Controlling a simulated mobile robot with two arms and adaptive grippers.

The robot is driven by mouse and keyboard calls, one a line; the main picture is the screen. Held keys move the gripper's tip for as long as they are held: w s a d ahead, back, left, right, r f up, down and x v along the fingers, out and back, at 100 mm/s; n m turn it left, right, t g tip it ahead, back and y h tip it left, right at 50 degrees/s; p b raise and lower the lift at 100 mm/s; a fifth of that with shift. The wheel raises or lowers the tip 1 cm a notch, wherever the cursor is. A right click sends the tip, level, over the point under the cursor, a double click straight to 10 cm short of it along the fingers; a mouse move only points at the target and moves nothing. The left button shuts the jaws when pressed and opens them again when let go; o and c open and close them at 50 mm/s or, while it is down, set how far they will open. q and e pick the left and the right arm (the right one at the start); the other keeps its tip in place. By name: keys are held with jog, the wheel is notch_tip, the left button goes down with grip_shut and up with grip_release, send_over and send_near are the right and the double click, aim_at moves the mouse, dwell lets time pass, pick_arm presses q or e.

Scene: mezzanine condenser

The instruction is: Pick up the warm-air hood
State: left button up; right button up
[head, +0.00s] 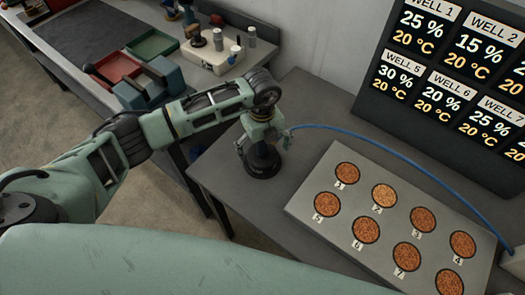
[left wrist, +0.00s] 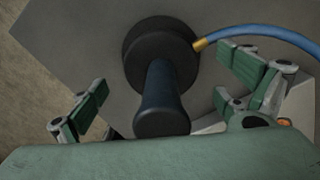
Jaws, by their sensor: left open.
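The warm-air hood (head: 262,168) is dark, with a round base and an upright handle, and it stands on the grey table (head: 225,172) near its left end. A blue hose joins its base with a brass fitting. My left gripper (head: 259,142) is right above the hood, pointing down and partly covering its handle. In the left wrist view the hood's handle (left wrist: 162,97) rises between the two spread fingers of my left gripper (left wrist: 166,88), with gaps on both sides. My right gripper is out of view.
A light plate (head: 325,190) with several numbered round wells of brown grains lies right of the hood. The blue hose (head: 385,143) arches over it. A dark display board (head: 440,75) stands behind. Another bench (head: 85,45) holds red, green and blue bins.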

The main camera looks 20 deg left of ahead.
aim_at(262, 153)
pick_arm(q)
jog(key=shift+s+f, duration=0.1)
jog(key=shift+f, duration=1.4)
jog(key=shift+c, duration=0.4)
jog(key=c, duration=2.1)
